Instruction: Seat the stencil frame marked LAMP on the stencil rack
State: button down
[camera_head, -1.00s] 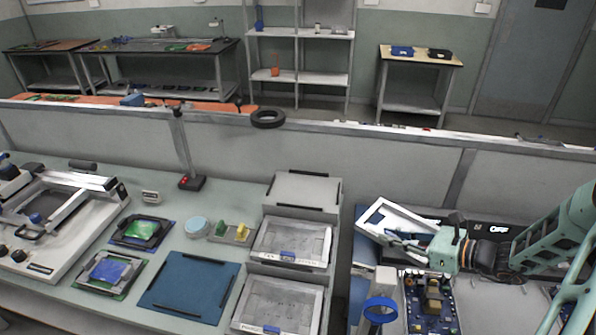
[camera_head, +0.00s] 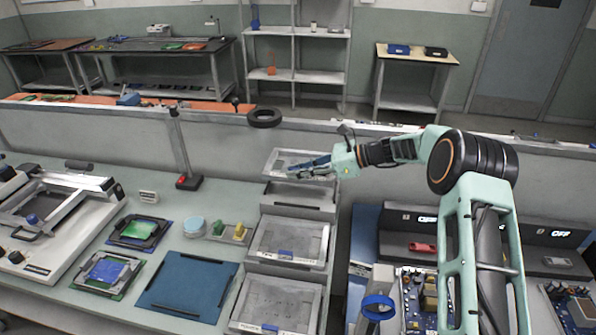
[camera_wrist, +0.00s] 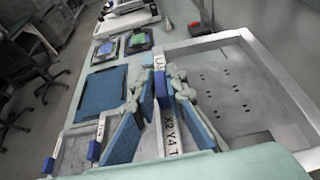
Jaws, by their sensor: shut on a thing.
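My gripper (camera_head: 312,168) is shut on the near edge of a light-rimmed stencil frame (camera_head: 283,158). The frame is held at or just above the top tier of the stencil rack (camera_head: 298,197); I cannot tell whether it touches. In the wrist view the frame (camera_wrist: 255,95) reaches out to the right of my gripper (camera_wrist: 166,92), its edge between the blue-padded fingers. Lettering on that edge is partly covered and not fully readable. Two lower tiers hold framed stencils with blue tabs, the middle one (camera_head: 290,243) and the lowest one (camera_head: 276,305).
A blue mat (camera_head: 187,286) lies left of the rack. Beyond it are boards in dark holders (camera_head: 140,231), a pale round tub (camera_head: 195,227) and a printer-like machine (camera_head: 50,225). A partition (camera_head: 130,145) stands behind. A blue ring (camera_head: 378,307) and circuit boards are on the right.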

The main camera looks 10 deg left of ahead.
jog(key=shift+f+b, duration=1.8)
jog(key=shift+f, duration=1.45)
jog(key=shift+f+b, duration=0.5)
jog(key=shift+f, duration=0.2)
jog(key=c, duration=1.9)
grip_release()
jog(key=shift+c, duration=2)
jog(key=shift+r, duration=0.1)
jog(key=shift+r+p, duration=2)
jog(key=shift+r, duration=1.4)
